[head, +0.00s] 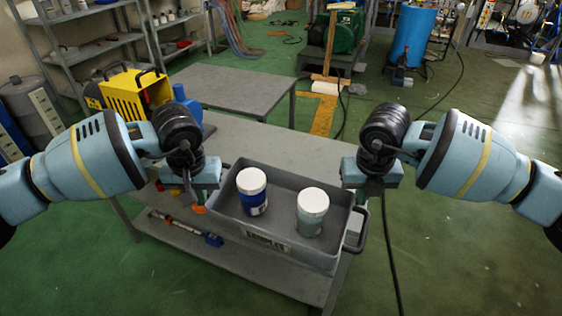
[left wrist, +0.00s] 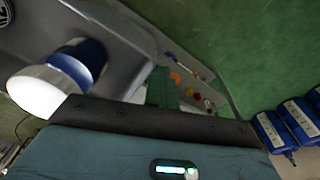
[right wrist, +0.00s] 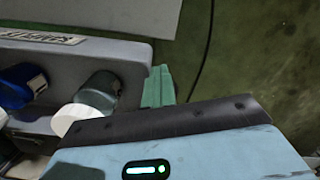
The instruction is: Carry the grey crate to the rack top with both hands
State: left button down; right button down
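The grey crate (head: 233,222) appears level at the near edge of a grey table. A white-lidded blue jar (head: 252,200) and a white-lidded grey-green jar (head: 311,222) stand in it. My left gripper (head: 195,192) is at the crate's left end. My right gripper (head: 366,188) is at its right end, by the dark handle (head: 357,232). The left wrist view shows a green fingertip (left wrist: 161,88) close outside the crate wall (left wrist: 112,45). The right wrist view shows a fingertip (right wrist: 157,88) beside the wall (right wrist: 135,55). Whether the fingers are shut on the crate is hidden.
The table (head: 285,145) is clear behind the crate; its lower shelf (head: 180,238) holds small tools. Shelving (head: 85,45) is at the back left. A cable crosses the floor at right.

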aim_at(280, 160)
jog(key=i, duration=1)
